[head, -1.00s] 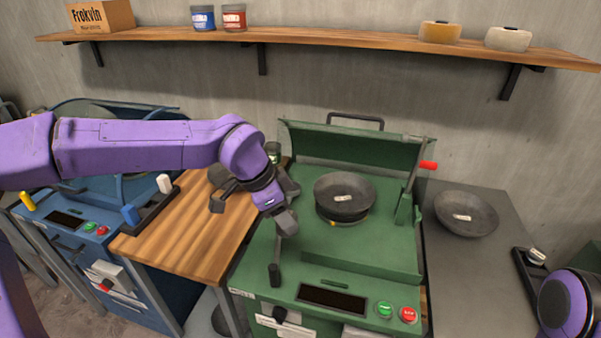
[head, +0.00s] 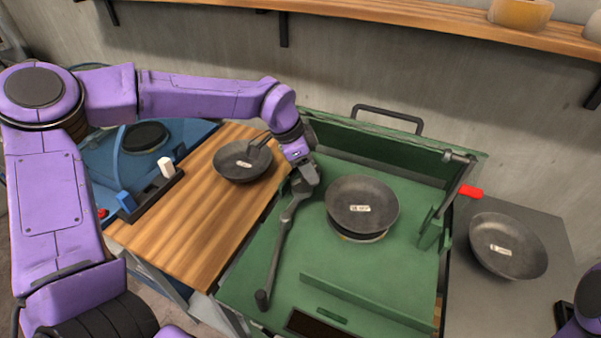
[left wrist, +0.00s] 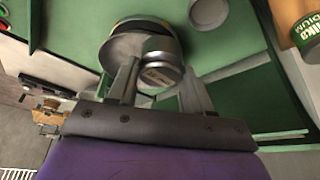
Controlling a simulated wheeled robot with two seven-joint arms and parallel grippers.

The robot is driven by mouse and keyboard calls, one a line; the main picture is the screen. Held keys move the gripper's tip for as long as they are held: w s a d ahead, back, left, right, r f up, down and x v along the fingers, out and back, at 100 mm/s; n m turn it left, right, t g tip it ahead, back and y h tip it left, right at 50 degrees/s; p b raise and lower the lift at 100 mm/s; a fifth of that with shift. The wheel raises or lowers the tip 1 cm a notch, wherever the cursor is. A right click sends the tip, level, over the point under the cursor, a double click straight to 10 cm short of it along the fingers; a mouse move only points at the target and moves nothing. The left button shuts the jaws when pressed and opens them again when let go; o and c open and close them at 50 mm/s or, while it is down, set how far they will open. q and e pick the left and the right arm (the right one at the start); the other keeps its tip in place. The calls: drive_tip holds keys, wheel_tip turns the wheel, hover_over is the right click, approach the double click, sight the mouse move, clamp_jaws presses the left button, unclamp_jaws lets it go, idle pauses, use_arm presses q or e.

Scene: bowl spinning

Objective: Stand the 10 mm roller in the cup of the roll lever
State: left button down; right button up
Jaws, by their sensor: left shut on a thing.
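My left gripper (head: 303,182) is over the left part of the green machine, beside the spun bowl. In the left wrist view its fingers (left wrist: 160,88) are shut on a short grey metal roller (left wrist: 160,52) with a pale label. The gripper hides the roller in the head view. The roll lever (head: 279,245) is a long grey arm with a dark knob at its near end. Its far end reaches up to my left gripper, and I cannot make out its cup there. My right gripper is out of view.
A dark bowl (head: 362,202) sits on the green machine's (head: 270,275) spindle. Other bowls rest on the wooden top (head: 242,161) and the grey bench (head: 508,246). A low green ledge (head: 368,306) runs in front.

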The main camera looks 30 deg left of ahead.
use_arm(q)
drive_tip(key=w+a+f, duration=0.1)
drive_tip(key=w+a+f+b, duration=0.1)
drive_tip(key=f, duration=0.1)
drive_tip(key=w+a+f, duration=0.1)
drive_tip(key=w+f, duration=0.1)
drive_tip(key=shift+a+f, duration=0.1)
drive_tip(key=shift+a, duration=0.2)
drive_tip(key=shift+w+a+f+b, duration=0.25)
drive_tip(key=shift+a+f+b, duration=0.1)
drive_tip(key=shift+f+b, duration=0.1)
drive_tip(key=f, duration=0.1)
drive_tip(key=f+b, duration=0.1)
drive_tip(key=f, duration=0.2)
drive_tip(key=shift+w+a, duration=0.25)
drive_tip(key=shift+w, duration=0.05)
drive_tip(key=shift+r, duration=0.1)
drive_tip(key=shift+c, duration=2.4)
unclamp_jaws()
drive_tip(key=shift+s, duration=0.1)
